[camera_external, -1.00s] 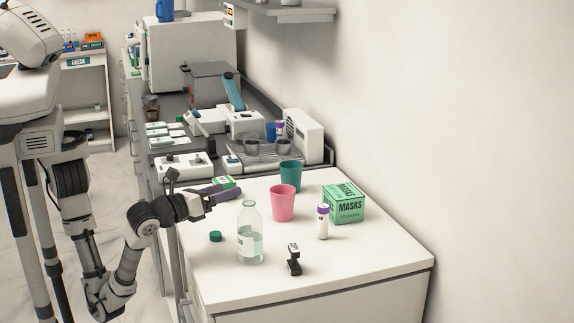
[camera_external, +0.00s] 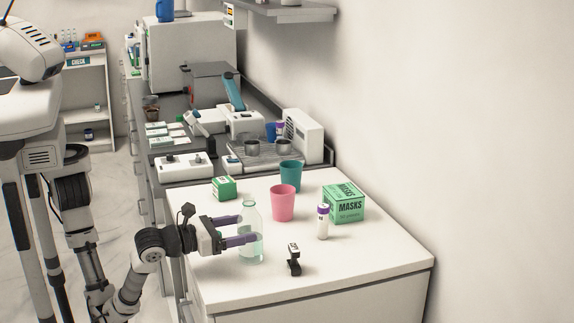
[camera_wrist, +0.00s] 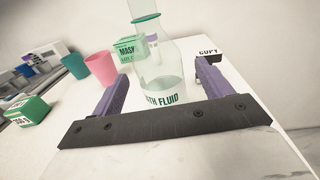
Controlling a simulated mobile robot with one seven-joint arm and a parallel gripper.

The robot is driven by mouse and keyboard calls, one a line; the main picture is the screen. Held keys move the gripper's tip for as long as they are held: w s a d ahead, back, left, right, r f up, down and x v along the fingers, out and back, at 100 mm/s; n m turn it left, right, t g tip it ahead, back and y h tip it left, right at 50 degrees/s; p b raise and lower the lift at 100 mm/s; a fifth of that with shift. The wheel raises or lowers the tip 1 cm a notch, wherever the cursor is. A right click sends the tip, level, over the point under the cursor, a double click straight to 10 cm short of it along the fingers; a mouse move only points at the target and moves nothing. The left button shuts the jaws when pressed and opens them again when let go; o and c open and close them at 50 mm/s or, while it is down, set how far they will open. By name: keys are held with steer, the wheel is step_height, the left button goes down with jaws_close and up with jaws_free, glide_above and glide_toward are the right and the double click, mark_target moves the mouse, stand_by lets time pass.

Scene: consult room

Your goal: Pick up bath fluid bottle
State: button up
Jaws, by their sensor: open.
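The bath fluid bottle (camera_external: 256,222) is clear, with pale green liquid low in it, and stands upright on the white counter top (camera_external: 350,262). My gripper (camera_external: 246,229) is open, with its purple fingers level at the bottle's body. In the wrist view the bottle (camera_wrist: 160,72) stands between and beyond the two spread fingers, with gaps at both sides. Its label reads "TH FLUID", its start hidden behind the left finger or the bottle's curve. I cannot tell how deep the bottle sits between the fingers.
A black clip-like item (camera_external: 293,262) stands just right of the bottle. A pink cup (camera_external: 284,205), a teal cup (camera_external: 291,175), a white purple-capped bottle (camera_external: 322,222), a green masks box (camera_external: 344,204) and a small green box (camera_external: 223,188) stand behind. The front right counter is clear.

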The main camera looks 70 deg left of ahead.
mark_target(258, 226)
steer(key=w, duration=0.1)
steer(key=w+p, duration=0.1)
steer(key=w, duration=0.1)
steer(key=w+p, duration=0.1)
steer(key=w, duration=0.1)
steer(key=shift+a+f, duration=0.2)
steer(key=shift+a, duration=0.05)
steer(key=shift+c, duration=0.4)
steer(key=c, duration=1.1)
steer(key=shift+r, duration=0.1)
step_height(258, 226, up, 20)
steer(key=shift+w+f+b, duration=0.1)
steer(key=shift+f+b, duration=0.1)
steer(key=shift+b, duration=0.45)
